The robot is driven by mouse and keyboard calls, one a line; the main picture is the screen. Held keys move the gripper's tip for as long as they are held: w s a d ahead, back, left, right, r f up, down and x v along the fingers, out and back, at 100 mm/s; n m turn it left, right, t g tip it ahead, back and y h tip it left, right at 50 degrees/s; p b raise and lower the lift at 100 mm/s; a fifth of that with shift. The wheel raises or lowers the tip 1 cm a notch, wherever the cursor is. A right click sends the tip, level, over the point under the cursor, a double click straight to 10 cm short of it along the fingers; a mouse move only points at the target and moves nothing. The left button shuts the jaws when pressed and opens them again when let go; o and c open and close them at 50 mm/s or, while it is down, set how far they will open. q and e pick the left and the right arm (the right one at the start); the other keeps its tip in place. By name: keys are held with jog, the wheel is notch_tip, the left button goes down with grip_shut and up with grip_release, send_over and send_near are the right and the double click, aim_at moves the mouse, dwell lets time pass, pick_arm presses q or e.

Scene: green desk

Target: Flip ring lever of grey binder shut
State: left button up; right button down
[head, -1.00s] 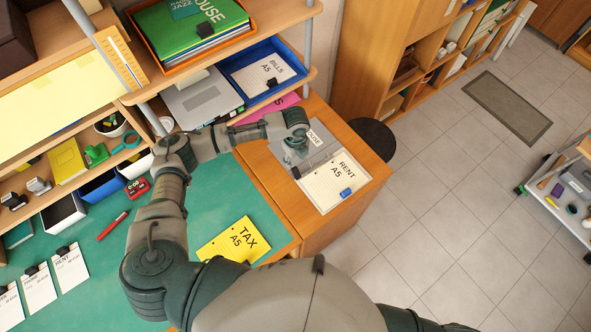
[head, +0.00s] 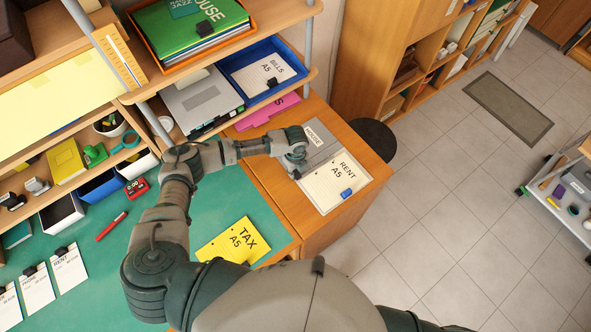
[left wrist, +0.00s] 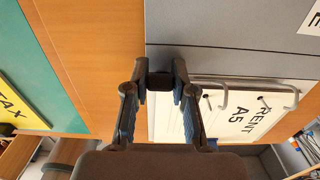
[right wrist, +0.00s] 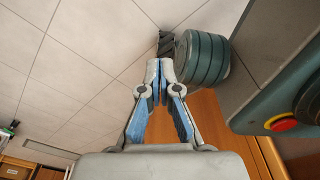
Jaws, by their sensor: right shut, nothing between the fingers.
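The grey binder (head: 318,150) lies open on the wooden cabinet top, with the "RENT A5" sheet (head: 333,188) on its near side. In the left wrist view its grey cover (left wrist: 230,58) and metal rings (left wrist: 225,100) show; the rings look like raised hooks. My left gripper (head: 295,168) is over the left end of the ring mechanism. In the left wrist view its fingertips (left wrist: 160,72) stand a little apart, with a small black piece (left wrist: 160,82) between them, perhaps the lever end; contact is unclear. My right gripper (right wrist: 160,66) is shut and empty, away from the binder.
A blue eraser-like block (head: 346,193) lies on the sheet. A yellow "TAX A5" folder (head: 232,243) lies on the green desk (head: 170,225). A shelf with a blue tray (head: 240,70) stands behind. A pink folder (head: 268,112) lies under it.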

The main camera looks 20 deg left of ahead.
pick_arm(q)
grip_shut()
pick_arm(e)
jog(key=shift+w+d, duration=0.1)
jog(key=shift+d, duration=0.1)
pick_arm(q)
jog(key=shift+d+r+y+p, duration=0.1)
jog(key=shift+r+y+p, duration=0.2)
jog(key=shift+p, duration=0.5)
jog(key=t+y+p, duration=0.1)
jog(key=p, duration=0.1)
jog(key=t+y+p, duration=0.1)
jog(key=p, duration=0.1)
jog(key=shift+s+d+r+y+p, duration=0.2)
jog(key=shift+s+d+y+p, duration=0.1)
jog(key=shift+s+d+p, duration=0.1)
jog(key=shift+s+d+t+y+p, duration=0.1)
jog(key=shift+d+t+y+p, duration=0.05)
jog(key=shift+t+y+p, duration=0.45)
jog(key=shift+s+d+f+t+y+p, duration=0.15)
jog(key=shift+d+t+y+p, duration=0.05)
jog(key=shift+t+y+p, duration=0.4)
pick_arm(e)
jog(key=s+r, duration=0.3)
jog(key=r, duration=0.4)
jog(key=shift+d, duration=0.2)
jog(key=shift+r, duration=0.15)
